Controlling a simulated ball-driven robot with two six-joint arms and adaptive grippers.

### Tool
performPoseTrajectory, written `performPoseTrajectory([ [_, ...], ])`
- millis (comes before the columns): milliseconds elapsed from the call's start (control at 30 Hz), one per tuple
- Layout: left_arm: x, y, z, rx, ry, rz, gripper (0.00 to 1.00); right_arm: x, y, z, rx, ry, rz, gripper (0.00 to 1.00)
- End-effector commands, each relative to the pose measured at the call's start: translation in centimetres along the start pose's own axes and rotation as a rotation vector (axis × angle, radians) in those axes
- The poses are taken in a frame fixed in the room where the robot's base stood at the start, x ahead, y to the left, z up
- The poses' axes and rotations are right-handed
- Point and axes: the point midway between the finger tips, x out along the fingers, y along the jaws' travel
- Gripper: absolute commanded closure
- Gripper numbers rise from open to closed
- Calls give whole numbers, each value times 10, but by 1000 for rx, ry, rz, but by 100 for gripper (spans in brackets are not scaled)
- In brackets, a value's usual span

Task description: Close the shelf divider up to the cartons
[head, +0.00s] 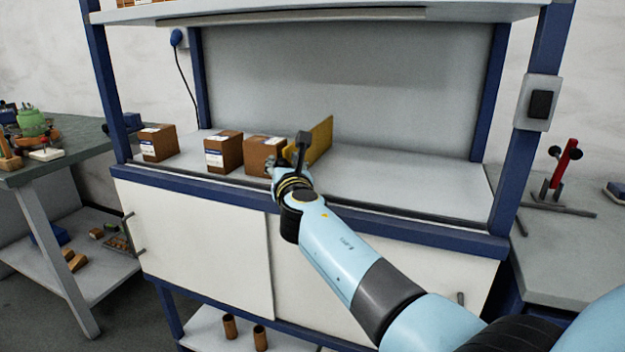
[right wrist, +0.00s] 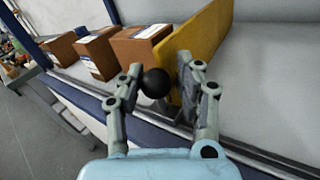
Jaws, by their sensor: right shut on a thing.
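The yellow shelf divider (head: 322,137) stands upright on the grey shelf, right of the cartons. It also shows in the right wrist view (right wrist: 198,42), with a black ball knob (right wrist: 155,83) at its front. My right gripper (right wrist: 160,72) is shut on the divider, its fingers on either side of the knob and the panel's front edge. Three brown cartons stand in a row: a left carton (head: 158,143), a middle carton (head: 223,151) and a right carton (head: 262,152). Gaps separate them. The right carton is close to the divider; I cannot tell whether they touch. My left gripper is out of view.
The shelf's front rail (head: 400,213) runs below my right gripper. The shelf right of the divider is bare (head: 420,180). A blue post (head: 527,130) with a switch box stands at right. A cluttered bench (head: 70,160) is at left.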

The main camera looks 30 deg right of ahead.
Motion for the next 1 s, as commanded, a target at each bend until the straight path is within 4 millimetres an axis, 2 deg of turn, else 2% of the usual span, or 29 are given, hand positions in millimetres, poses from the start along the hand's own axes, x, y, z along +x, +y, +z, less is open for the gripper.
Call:
performPoseTrajectory([
  [33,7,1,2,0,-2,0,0,5,8,-4,7,1,5,100],
  [200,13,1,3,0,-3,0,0,14,22,-5,6,1,4,100],
  [633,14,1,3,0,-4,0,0,16,25,-5,4,2,3,100],
  [667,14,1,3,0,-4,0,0,16,25,-5,4,2,3,62],
  [700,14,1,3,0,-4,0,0,16,25,-5,4,2,3,56],
  [800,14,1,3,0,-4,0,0,16,24,-5,3,1,2,47],
  [1000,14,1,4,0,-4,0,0,16,24,-5,1,1,1,47],
])
